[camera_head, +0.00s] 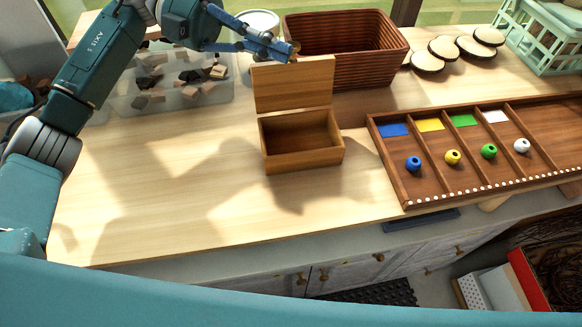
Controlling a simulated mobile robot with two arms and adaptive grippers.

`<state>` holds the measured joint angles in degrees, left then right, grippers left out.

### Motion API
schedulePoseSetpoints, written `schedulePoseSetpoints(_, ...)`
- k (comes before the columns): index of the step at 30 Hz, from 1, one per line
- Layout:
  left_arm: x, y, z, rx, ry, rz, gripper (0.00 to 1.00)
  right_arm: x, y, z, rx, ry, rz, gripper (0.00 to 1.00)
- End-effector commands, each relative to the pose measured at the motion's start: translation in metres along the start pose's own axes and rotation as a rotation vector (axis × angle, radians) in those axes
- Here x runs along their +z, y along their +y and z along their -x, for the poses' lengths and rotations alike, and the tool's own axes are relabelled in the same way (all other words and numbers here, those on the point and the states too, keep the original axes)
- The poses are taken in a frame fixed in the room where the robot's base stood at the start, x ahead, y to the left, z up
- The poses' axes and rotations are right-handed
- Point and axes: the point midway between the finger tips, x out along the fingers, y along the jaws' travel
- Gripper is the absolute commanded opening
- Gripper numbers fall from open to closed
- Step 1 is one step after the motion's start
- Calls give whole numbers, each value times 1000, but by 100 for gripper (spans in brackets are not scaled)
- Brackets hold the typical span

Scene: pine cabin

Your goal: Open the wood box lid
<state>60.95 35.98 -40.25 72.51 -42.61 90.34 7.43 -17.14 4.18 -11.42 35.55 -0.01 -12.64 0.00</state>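The wood box (305,156) stands on the light wooden counter in the middle of the view, and its inside looks empty. Its lid (293,85) stands upright at the back edge, so the box is open. My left gripper (290,50) is just above and behind the lid's top edge, near its middle. I cannot tell whether it touches the lid. Its fingers look close together, but their gap is not clear. My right gripper is not in view.
A brown basket (350,72) stands behind the box. A clear bin (150,100) of wood pieces is at the back left. A sectioned tray (415,200) with colored balls lies to the right. The counter (170,200) left and in front of the box is clear.

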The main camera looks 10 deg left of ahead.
Motion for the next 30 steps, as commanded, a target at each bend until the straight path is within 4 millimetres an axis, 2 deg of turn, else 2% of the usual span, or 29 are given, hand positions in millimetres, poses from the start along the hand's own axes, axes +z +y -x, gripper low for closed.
schedulePoseSetpoints(6,0,0,0,0,0,0,0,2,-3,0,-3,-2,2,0)
schedulePoseSetpoints(10,0,0,0,0,0,-1,0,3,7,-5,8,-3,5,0)
schedulePoseSetpoints(17,0,0,5,1,-1,-1,0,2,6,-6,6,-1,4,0)
schedulePoseSetpoints(20,1,-1,18,1,-3,-1,0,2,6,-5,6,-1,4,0)
schedulePoseSetpoints(30,2,-2,90,0,-5,0,0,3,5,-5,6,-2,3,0)
